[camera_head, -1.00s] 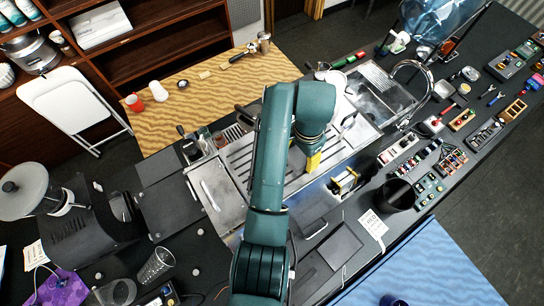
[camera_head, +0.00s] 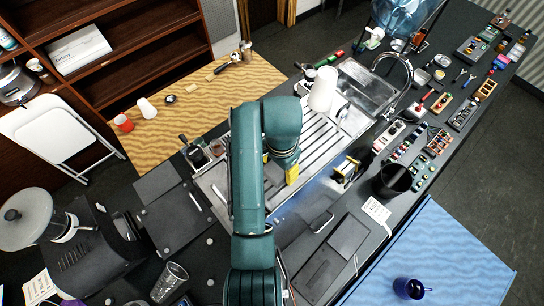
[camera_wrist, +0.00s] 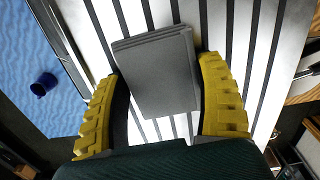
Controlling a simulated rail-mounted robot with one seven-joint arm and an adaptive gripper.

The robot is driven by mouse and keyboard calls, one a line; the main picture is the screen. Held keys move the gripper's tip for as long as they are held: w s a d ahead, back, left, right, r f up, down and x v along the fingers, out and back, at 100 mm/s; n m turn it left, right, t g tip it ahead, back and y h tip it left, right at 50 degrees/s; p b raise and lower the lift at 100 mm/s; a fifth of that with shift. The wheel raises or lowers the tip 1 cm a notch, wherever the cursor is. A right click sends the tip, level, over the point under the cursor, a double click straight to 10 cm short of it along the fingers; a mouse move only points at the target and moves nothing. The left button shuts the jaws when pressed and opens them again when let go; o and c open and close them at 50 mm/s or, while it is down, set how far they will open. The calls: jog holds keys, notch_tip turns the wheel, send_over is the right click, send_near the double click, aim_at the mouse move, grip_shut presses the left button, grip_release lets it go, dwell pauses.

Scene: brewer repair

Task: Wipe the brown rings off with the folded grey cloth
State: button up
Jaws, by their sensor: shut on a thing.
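My gripper (camera_wrist: 160,68) has yellow ribbed fingers and is shut on the folded grey cloth (camera_wrist: 158,72), a flat layered pad between the fingers in the wrist view. The cloth is over the slatted metal drainboard (camera_wrist: 235,35); I cannot tell whether it touches the slats. I cannot make out brown rings in either view; the arm covers part of the drainboard.
A white cup-like vessel (camera_head: 322,90) stands at the drainboard's far side, near the sink (camera_head: 365,92). A yellow-and-black box (camera_head: 347,169) and a black bin (camera_head: 393,180) stand to the right. A blue mug (camera_head: 410,288) is on the blue surface (camera_head: 440,250).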

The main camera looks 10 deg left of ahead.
jog(key=shift+s+a+r, duration=0.1)
jog(key=shift+s+a, duration=0.15)
notch_tip(320, 180, up, 2)
jog(key=shift+w+d+r, duration=0.1)
jog(key=shift+w+r, duration=0.05)
jog(key=shift+r, duration=2.75)
